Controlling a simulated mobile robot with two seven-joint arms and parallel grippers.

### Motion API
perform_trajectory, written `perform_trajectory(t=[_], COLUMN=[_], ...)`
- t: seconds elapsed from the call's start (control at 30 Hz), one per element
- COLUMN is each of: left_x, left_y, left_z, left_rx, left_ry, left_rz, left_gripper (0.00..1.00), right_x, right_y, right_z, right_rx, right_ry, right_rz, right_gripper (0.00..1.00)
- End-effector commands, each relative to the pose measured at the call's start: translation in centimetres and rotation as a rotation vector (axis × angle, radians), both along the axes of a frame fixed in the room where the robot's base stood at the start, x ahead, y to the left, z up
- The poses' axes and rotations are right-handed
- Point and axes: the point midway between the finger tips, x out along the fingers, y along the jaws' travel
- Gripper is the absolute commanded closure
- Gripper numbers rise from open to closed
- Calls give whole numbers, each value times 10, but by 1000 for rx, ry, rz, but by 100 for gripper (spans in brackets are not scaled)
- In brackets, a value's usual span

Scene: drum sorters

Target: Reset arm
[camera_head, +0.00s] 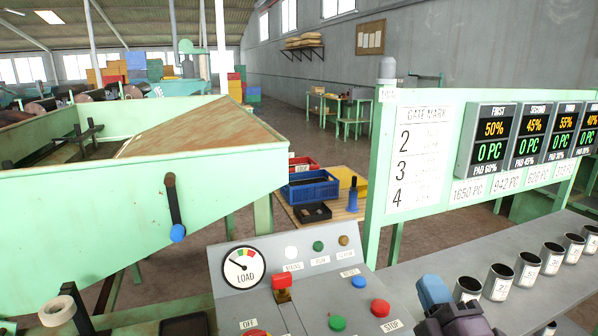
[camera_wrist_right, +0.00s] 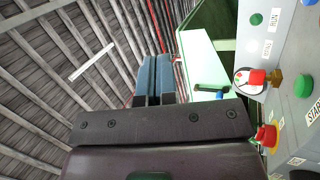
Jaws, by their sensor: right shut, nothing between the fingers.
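My right gripper (camera_head: 433,291) shows at the bottom of the head view, just right of the control panel (camera_head: 245,297). Its blue-grey fingers point up and away from me. In the right wrist view the two fingers (camera_wrist_right: 155,77) lie side by side, shut, with nothing between them. The gripper is apart from the panel, whose red knob (camera_wrist_right: 257,77) and green button (camera_wrist_right: 303,83) show at the right of that view.
The panel carries a load gauge (camera_head: 243,267), a red-handled lever (camera_head: 282,286) and a red stop button (camera_head: 380,307). Several metal cups (camera_head: 499,281) stand on the grey shelf at right. A green hopper (camera_head: 90,215) fills the left. A gate-mark board (camera_head: 418,157) stands behind.

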Motion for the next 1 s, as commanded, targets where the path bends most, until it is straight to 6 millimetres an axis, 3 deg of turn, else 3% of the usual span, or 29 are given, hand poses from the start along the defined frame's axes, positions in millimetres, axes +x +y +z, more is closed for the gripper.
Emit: perform_trajectory(t=[0.1,0.23,0.4,0.5,0.7,1.0], left_x=[0,0,0,0,0,0], left_y=[0,0,0,0,0,0], left_z=[0,0,0,0,0,0], left_rx=[0,0,0,0,0,0], left_ry=[0,0,0,0,0,0], left_rz=[0,0,0,0,0,0], left_gripper=[41,41,41,41,41,41], right_x=[-13,-38,-91,-121,-167,-219], right_y=[-38,-70,-91,-93,-88,-76], right_z=[-41,-93,-161,-188,-220,-242], right_rx=[251,503,790,906,1051,1187], right_ry=[207,443,760,910,1122,1348], right_rz=[-143,-296,-487,-569,-674,-772], right_gripper=[100,100,100,100,100,100])
